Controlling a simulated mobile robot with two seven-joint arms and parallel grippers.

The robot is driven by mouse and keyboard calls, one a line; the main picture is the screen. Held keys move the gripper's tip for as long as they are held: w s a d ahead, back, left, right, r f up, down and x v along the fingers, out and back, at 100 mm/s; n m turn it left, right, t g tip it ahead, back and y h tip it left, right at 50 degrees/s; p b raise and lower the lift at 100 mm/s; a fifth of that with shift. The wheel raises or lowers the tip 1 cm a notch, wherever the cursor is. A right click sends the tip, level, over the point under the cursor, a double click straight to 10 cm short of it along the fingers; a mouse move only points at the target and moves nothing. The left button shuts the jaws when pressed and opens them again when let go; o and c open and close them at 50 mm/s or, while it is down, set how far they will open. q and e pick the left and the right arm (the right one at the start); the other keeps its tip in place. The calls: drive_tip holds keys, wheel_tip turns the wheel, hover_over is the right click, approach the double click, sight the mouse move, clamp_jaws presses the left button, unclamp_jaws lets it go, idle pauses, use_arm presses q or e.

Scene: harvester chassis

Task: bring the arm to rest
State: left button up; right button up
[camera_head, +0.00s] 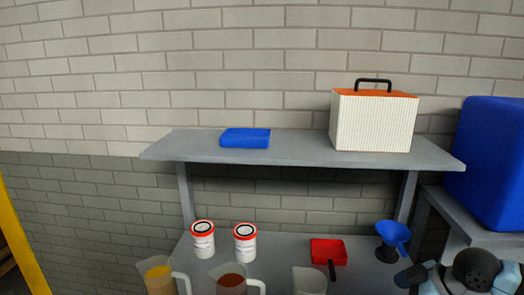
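How my arms are held cannot be told from this view.
A grey shelf unit (300,151) stands against a brick wall, bearing a blue box (246,138) and white case (372,122). Below are two red-lidded tubs (203,240), (245,243), jugs (231,284), a red dustpan (327,251), a blue funnel (392,236). A blue container (490,165) stands right.

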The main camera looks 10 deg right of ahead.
drive_tip(key=s+a+f+m+t+h+p, duration=0.1)
drive_tip(key=s+a+f+m+t+p, duration=0.1)
drive_tip(key=s+a+f, duration=0.5)
drive_tip(key=s+a+f+m+t+h+p, duration=0.1)
drive_tip(key=s+a+f+m+t+p, duration=0.2)
drive_tip(key=s+a+f, duration=0.5)
wheel_tip(320, 180, down, 6)
drive_tip(key=shift+a+f+m+t+h, duration=0.25)
drive_tip(key=shift+a+m+t+h, duration=0.2)
drive_tip(key=shift+m, duration=0.65)
drive_tip(key=shift+s+d, duration=0.1)
